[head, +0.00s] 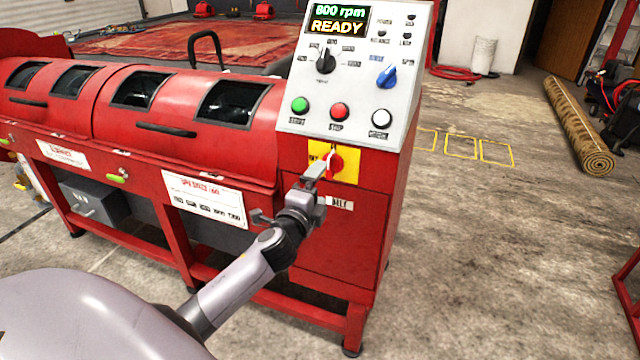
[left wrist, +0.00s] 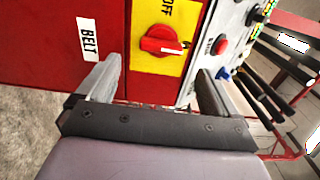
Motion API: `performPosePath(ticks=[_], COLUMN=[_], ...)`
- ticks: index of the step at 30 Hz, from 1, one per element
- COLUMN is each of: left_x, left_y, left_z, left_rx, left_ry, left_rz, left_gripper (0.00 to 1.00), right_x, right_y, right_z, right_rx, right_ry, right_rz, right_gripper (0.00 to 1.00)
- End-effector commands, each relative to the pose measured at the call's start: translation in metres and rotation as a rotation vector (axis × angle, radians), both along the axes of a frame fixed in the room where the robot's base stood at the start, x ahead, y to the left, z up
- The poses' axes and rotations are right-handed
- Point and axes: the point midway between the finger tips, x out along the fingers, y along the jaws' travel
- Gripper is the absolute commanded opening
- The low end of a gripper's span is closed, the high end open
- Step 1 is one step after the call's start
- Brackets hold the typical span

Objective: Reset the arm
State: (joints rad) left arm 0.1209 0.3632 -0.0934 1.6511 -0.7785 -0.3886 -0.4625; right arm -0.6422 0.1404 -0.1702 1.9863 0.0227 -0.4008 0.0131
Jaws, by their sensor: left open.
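My left arm reaches up from the lower left in the head view to the front of a red machine. My left gripper (head: 293,195) is open and empty, just in front of a red rotary switch (head: 334,162) on a yellow plate (head: 346,174). In the left wrist view the switch (left wrist: 160,40) lies beyond and between the two spread fingers (left wrist: 157,85), apart from them. The word OFF is on the plate beside it. My right gripper is not in view.
The control panel (head: 300,130) above has a display reading 800 rpm READY, knobs and green, red and white buttons. The red machine body (head: 330,235) stands close behind my gripper. A rolled rug (head: 580,128) lies at the right. Concrete floor (head: 500,260) there is clear.

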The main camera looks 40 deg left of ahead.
Motion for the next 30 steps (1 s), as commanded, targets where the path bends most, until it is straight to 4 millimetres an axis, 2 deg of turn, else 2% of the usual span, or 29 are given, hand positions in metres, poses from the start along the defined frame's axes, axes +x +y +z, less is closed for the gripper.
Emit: performPosePath(ticks=[14, 17, 19, 23, 27, 30], left_x=[0.0, -0.004, -0.013, -0.05, -0.11, -0.156], left_y=[0.0, -0.004, -0.012, -0.041, -0.081, -0.109], left_z=[0.0, -0.005, -0.017, -0.055, -0.097, -0.117], left_rx=[0.0, -0.029, -0.091, -0.324, -0.668, -0.912], left_ry=[0.0, 0.012, 0.036, 0.12, 0.235, 0.311], left_rz=[0.0, -0.007, -0.021, -0.053, -0.054, -0.024], left_gripper=[0.94, 0.94, 0.94, 0.94, 0.94, 0.94], right_x=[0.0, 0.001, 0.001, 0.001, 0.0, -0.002], right_y=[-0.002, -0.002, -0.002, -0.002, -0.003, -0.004], right_z=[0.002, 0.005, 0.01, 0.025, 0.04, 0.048], right_rx=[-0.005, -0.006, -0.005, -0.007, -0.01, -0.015], right_ry=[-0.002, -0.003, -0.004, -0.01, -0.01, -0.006], right_rz=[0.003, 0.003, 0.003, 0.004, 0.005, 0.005], right_gripper=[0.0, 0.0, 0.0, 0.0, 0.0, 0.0])
